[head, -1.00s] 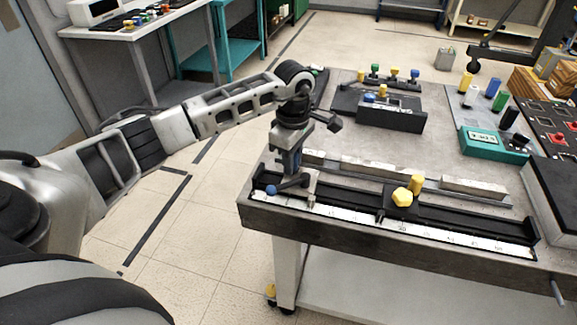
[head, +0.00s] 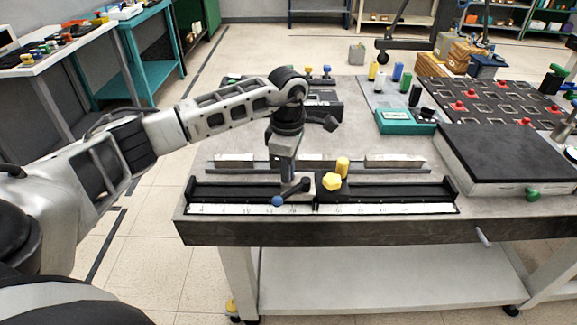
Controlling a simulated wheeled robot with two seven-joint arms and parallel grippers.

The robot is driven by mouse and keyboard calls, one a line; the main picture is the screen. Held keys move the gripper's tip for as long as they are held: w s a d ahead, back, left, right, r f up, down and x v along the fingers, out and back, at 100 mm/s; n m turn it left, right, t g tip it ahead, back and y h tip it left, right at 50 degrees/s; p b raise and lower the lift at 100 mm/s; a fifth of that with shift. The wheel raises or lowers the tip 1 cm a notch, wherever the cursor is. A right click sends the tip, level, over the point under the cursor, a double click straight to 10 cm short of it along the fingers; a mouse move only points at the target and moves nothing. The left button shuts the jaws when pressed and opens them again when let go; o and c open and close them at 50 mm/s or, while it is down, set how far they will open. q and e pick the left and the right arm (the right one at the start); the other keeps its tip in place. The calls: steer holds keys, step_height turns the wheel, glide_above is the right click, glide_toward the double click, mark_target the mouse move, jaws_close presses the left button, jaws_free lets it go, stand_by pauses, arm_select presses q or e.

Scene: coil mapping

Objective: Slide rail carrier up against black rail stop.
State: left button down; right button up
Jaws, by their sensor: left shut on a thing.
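The black rail (head: 400,192) with a white scale lies along the table's front edge. The rail carrier (head: 296,187), a small dark piece with a blue ball knob at its front, sits on the rail left of its middle. My left gripper (head: 287,178) points down from above and is shut on the carrier, partly hiding it. The black rail stop (head: 326,197), with a yellow hex knob and a yellow post, sits just right of the carrier. The two are very close; I cannot tell whether they touch. My right gripper is not in view.
Pale metal bars (head: 395,162) lie behind the rail. A teal meter box (head: 405,121) and a large black-topped case (head: 500,155) stand to the right. The rail is clear left of the carrier and right of the stop.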

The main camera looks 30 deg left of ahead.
arm_select(q)
steer(key=c, duration=1.2)
jaws_free()
step_height(320, 180, up, 16)
steer(key=b, duration=0.1)
